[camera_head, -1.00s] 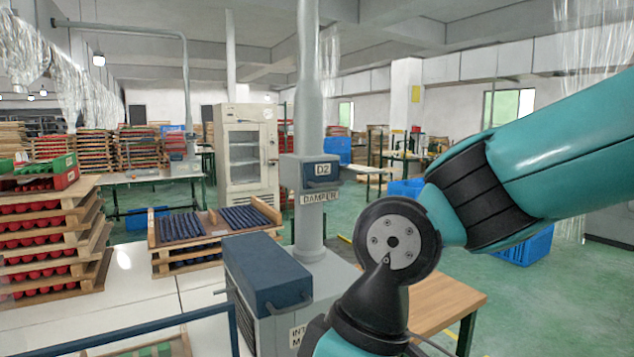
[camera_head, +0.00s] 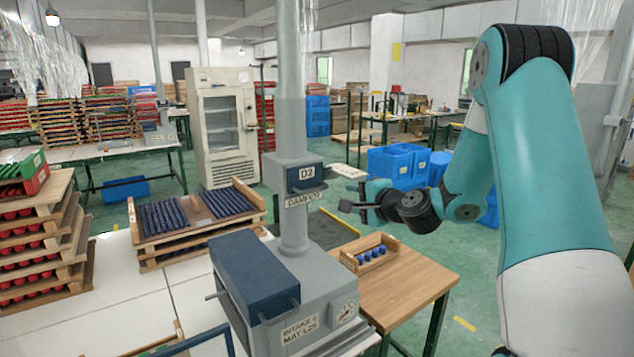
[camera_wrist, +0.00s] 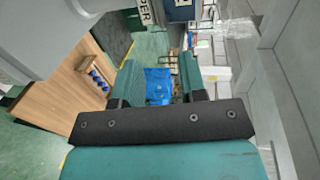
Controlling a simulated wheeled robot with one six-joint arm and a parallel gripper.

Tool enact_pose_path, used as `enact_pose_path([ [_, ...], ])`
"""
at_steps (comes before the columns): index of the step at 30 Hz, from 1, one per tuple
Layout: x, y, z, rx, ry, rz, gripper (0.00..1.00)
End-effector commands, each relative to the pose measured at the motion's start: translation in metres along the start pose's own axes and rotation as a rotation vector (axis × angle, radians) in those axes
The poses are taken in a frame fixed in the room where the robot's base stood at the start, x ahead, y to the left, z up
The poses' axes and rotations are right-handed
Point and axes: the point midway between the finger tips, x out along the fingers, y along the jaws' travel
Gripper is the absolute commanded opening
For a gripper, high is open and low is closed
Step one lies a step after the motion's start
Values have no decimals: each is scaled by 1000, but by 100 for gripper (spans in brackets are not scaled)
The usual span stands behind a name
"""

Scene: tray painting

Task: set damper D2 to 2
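The damper D2 box (camera_head: 288,176) is a grey housing on the vertical grey duct. Its blue front carries a white D2 label (camera_head: 307,173), with a DAMPER plate (camera_head: 303,199) below it. A short grey bar shows at the front, but I cannot read its setting. My gripper (camera_head: 345,189) is just right of the box, apart from it in the picture, with its fingers spread and empty. In the wrist view my gripper (camera_wrist: 158,82) shows a clear gap between the fingers. Part of the damper box (camera_wrist: 181,10) is at the top edge there, turned sideways.
Below the damper stands the grey intake machine (camera_head: 290,330) with a blue cover and a gauge (camera_head: 345,311). A wooden table (camera_head: 415,285) with a small crate (camera_head: 371,266) is to its right. Blue bins (camera_head: 392,165) stand behind my gripper. Trays (camera_head: 160,250) are at left.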

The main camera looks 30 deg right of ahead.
Motion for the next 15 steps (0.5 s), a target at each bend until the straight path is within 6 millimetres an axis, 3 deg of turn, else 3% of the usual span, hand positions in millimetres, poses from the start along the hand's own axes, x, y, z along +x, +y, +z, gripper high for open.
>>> enact_pose_path([
  [15,113,-4,4,-6,-8,2,39],
])
